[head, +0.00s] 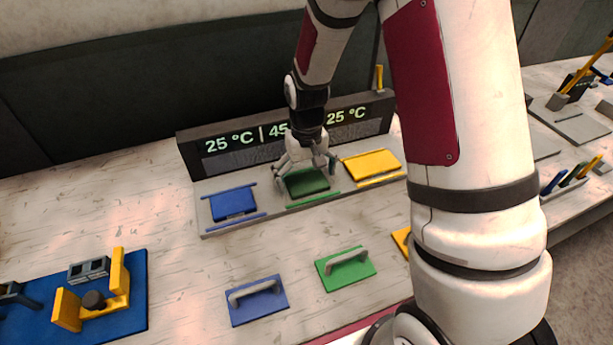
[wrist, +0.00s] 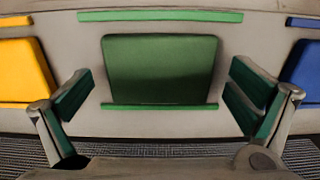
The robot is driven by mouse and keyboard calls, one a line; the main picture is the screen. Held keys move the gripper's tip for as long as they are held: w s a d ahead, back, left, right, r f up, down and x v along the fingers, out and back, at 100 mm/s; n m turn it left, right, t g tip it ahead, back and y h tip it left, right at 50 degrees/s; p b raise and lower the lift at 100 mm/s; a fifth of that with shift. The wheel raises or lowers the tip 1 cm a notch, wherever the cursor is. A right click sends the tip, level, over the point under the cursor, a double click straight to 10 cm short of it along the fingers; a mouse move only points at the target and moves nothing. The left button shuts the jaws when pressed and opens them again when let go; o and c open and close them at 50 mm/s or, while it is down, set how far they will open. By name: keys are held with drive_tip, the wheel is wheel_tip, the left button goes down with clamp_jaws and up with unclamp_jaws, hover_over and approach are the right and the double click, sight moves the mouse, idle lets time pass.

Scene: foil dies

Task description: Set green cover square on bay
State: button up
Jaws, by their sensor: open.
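The green cover (head: 340,276), a flat plate with a grey bar handle, lies on the table in front of the station. The green bay is the middle one, with a dark green block (head: 307,182) between two green rails; the block also shows in the wrist view (wrist: 160,70). It looks level there, with the rails along its long sides. My gripper (head: 308,167) is over this bay, open and empty. In the wrist view its fingers (wrist: 163,98) stand wide on either side of the block, with no contact visible. My fingers partly cover the bay in the head view.
A blue bay (head: 233,203) and a yellow bay (head: 372,165) flank the green one, under a temperature display (head: 237,143). A blue handled cover (head: 257,300) lies left of the green cover. A yellow piece is partly hidden behind my arm. A blue board (head: 130,325) with yellow brackets sits far left.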

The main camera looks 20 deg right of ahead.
sight(307, 181)
drive_tip(key=shift+r, duration=0.1)
wheel_tip(307, 181, up, 12)
drive_tip(key=s+r+t, duration=0.3)
drive_tip(key=s+r, duration=0.8)
drive_tip(key=r, duration=0.1)
drive_tip(key=s+r+t, duration=0.2)
drive_tip(key=s, duration=0.9)
drive_tip(key=shift+s+d+r+b, duration=0.15)
drive_tip(key=shift+s+b, duration=0.15)
drive_tip(key=shift+s, duration=0.05)
